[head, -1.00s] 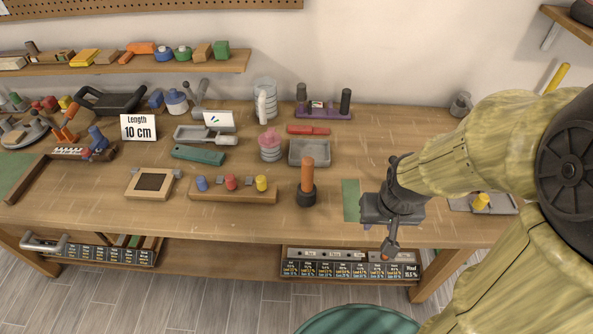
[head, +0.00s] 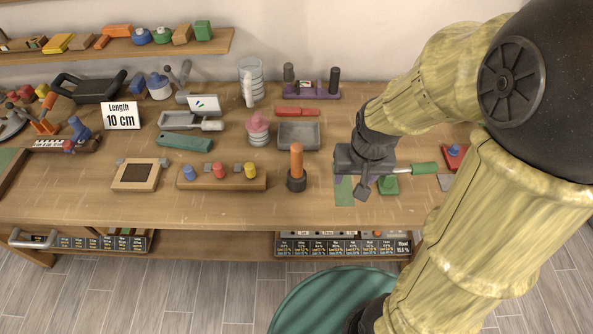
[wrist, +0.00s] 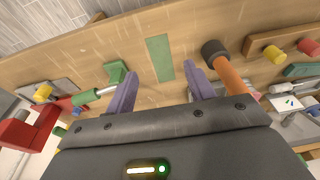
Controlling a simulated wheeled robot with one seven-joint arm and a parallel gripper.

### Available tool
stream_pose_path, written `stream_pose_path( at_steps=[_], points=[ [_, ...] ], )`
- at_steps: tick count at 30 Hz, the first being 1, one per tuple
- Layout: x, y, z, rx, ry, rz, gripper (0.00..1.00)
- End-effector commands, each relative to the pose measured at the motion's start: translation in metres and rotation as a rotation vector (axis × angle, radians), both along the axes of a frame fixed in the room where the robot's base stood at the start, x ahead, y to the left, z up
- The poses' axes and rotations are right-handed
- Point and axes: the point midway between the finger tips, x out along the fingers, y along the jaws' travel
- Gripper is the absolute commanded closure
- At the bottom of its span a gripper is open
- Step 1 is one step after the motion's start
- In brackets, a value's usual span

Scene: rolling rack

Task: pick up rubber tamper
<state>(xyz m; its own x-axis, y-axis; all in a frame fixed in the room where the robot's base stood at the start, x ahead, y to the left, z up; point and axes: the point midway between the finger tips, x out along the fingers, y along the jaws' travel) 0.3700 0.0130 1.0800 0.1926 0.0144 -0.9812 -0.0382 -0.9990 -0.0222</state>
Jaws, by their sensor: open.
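The rubber tamper, which I take to be the orange-handled tool with a black round base (head: 297,168), stands upright near the table's front, right of the wooden block with coloured knobs. My gripper (head: 366,188) is to its right, above a green strip (head: 343,189), pointing down. In the wrist view, the purple fingers of my gripper (wrist: 161,88) are apart with nothing between them but the tabletop and green strip.
A wooden block with coloured knobs (head: 222,181) is left of the tamper. A grey tray (head: 298,136) and a pink-topped container (head: 257,130) stand behind it. A green-handled tool (head: 420,168) and a green block (head: 388,185) are right of my gripper. The front strip is clear.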

Motion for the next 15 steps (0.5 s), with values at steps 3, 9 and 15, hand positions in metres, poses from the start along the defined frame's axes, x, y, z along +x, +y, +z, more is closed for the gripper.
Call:
stream_pose_path(
  at_steps=[3, 9, 15],
  points=[
    [0.032, 0.025, 0.037, 0.017, 0.050, -0.033, 0.46],
    [0.080, 0.079, 0.085, 0.019, 0.144, -0.109, 0.46],
    [0.100, 0.120, 0.106, 0.001, 0.189, -0.148, 0.46]
  ],
)
